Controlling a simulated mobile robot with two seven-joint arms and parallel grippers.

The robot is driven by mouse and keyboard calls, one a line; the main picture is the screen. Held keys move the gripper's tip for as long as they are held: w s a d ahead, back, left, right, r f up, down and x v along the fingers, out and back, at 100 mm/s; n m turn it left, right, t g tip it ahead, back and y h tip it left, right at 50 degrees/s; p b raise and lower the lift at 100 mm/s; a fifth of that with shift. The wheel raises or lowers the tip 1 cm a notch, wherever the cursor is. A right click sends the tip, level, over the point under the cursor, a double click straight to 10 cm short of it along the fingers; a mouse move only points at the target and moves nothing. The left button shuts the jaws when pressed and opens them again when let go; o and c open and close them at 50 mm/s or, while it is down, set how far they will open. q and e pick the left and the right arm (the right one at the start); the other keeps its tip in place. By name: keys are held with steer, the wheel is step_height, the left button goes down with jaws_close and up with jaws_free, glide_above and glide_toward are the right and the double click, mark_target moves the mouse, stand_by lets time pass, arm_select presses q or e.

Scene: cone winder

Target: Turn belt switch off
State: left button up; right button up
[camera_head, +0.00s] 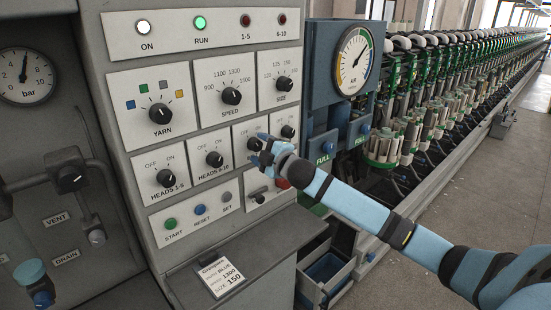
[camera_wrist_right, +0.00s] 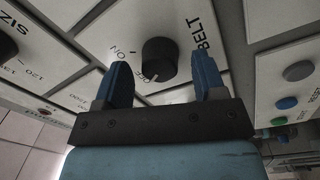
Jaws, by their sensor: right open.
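The belt switch is a round black knob (camera_wrist_right: 159,54) on a pale plate lettered BELT in the right wrist view. Its white mark points to the bottom of that picture, toward the OFF side, away from the ON lettering at upper left. In the head view its plate (camera_head: 243,131) is partly covered by my right gripper (camera_head: 265,150). My right gripper, also in the wrist view (camera_wrist_right: 162,70), is open and empty, with blue fingers on either side of the knob in the picture. I cannot tell whether they touch it. My left gripper is not in view.
The HEADS 6-10 knob (camera_head: 214,159) is left of the gripper, the SIZE knob (camera_head: 284,83) above. START (camera_head: 170,223), RESET (camera_head: 200,210) and SET (camera_head: 226,196) buttons sit below. A red button (camera_head: 282,183) shows beside my arm. The RUN lamp (camera_head: 200,23) glows green.

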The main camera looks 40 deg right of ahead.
steer(key=s+b, duration=0.2)
steer(key=s, duration=1.1)
steer(key=shift+d+f+b, duration=0.25)
steer(key=shift+d+b, duration=0.1)
steer(key=shift+w, duration=0.1)
